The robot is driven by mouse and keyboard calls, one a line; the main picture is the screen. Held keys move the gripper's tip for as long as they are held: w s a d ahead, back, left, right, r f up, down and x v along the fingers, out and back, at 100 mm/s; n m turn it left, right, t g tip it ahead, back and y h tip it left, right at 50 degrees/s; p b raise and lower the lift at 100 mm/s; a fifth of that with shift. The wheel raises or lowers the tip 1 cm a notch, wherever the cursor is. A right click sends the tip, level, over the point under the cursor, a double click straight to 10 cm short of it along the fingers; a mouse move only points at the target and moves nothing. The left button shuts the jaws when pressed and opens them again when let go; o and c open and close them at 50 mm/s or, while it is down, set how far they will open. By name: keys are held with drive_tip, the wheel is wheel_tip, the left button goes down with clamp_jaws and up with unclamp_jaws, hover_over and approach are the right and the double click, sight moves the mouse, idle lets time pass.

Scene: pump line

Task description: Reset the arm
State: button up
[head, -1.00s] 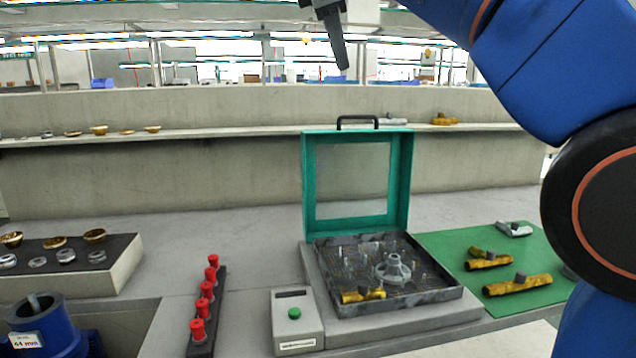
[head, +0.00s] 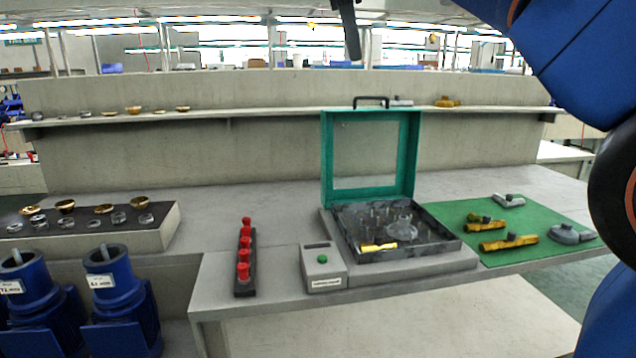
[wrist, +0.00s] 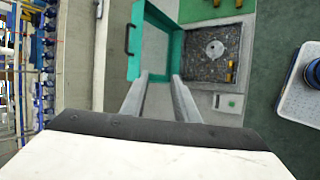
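My gripper (wrist: 160,80) shows in the wrist view with its two fingers apart and nothing between them. It is high above the bench, over the area of the green-framed case lid. In the head view only one dark finger (head: 349,28) shows at the top edge; the rest is out of frame. My blue arm fills the right side of the head view. The open case (head: 462,246) has a raised teal lid (head: 327,160). Inside are a pale flanged part (head: 401,228), several small clear pieces and a brass part (head: 378,247).
A control box with a green button (head: 322,259) and a rack of red-topped pins (head: 245,265) stand left of the case. A green mat (head: 540,226) holds brass and grey parts. Blue pumps (head: 120,300) stand at lower left.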

drive_tip(key=s+d+f+m+g+y, duration=0.1)
drive_tip(key=s+d+f+m, duration=0.3)
drive_tip(key=d+f, duration=0.55)
drive_tip(key=s+d+f+m+g, duration=0.1)
drive_tip(key=s+d+f+m, duration=0.35)
drive_tip(key=f, duration=0.75)
drive_tip(key=s+d+f+m, duration=0.3)
drive_tip(key=s+f, duration=0.3)
drive_tip(key=f, duration=0.4)
drive_tip(key=s+d+f+m+y, duration=0.1)
drive_tip(key=s+d+f+m, duration=0.1)
drive_tip(key=s+f, duration=0.4)
drive_tip(key=s+d+f+m+g+y, duration=0.1)
drive_tip(key=s+d+f+m, duration=0.2)
drive_tip(key=s+f, duration=0.4)
wheel_tip(320, 180, down, 8)
drive_tip(key=shift+d+f+m, duration=0.2)
drive_tip(key=shift+d+m, duration=0.15)
drive_tip(key=shift+m, duration=0.4)
